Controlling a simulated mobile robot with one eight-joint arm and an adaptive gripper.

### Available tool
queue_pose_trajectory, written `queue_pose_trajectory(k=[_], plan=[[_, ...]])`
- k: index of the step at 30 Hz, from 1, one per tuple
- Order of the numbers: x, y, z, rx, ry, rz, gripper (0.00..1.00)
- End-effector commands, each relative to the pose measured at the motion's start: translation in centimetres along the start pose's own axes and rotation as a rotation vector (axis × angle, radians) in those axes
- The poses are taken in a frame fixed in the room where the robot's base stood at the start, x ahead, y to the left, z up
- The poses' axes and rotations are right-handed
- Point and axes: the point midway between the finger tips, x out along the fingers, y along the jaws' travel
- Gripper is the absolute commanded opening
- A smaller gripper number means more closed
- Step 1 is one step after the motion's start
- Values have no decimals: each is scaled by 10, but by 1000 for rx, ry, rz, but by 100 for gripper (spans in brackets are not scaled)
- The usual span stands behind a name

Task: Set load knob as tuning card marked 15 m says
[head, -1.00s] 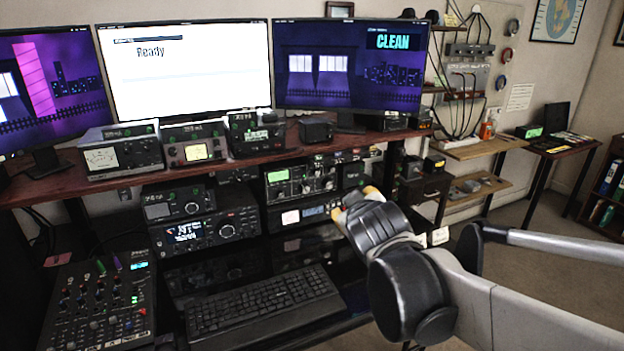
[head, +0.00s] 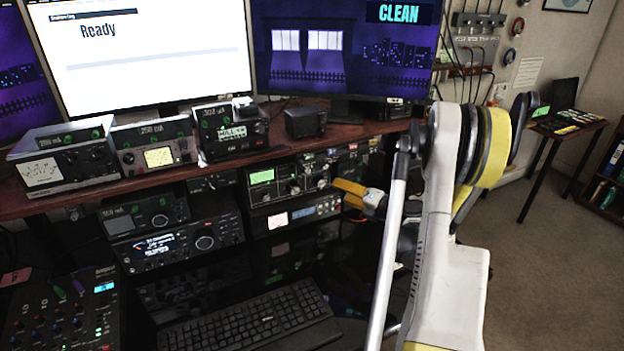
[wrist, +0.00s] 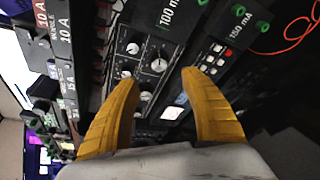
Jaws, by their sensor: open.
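My gripper (head: 340,190) is open and empty, its two yellow fingers pointing left at the front of the radio rack. In the wrist view my gripper (wrist: 160,74) has its fingers spread apart before a dark panel with several knobs (wrist: 158,66), seen sideways. No finger visibly holds a knob. In the head view a unit with a green display (head: 262,177) and round knobs (head: 293,187) sits under the shelf, left of my gripper. The knob labels are too small to read, so I cannot tell which is the load knob. I cannot make out a card marked 15 m.
The wooden shelf (head: 100,172) with several meter boxes overhangs the rack. A transceiver (head: 180,245) and a keyboard (head: 250,318) are at lower left. In the wrist view an orange cable (wrist: 290,38) hangs at right. Open floor (head: 540,270) lies to the right.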

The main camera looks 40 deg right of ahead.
Motion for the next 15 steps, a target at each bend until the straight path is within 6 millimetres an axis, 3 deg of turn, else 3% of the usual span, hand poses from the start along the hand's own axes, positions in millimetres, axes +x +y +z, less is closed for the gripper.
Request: queue_pose_trajectory(k=[15], plan=[[90,0,-2,1,1,3,54]])
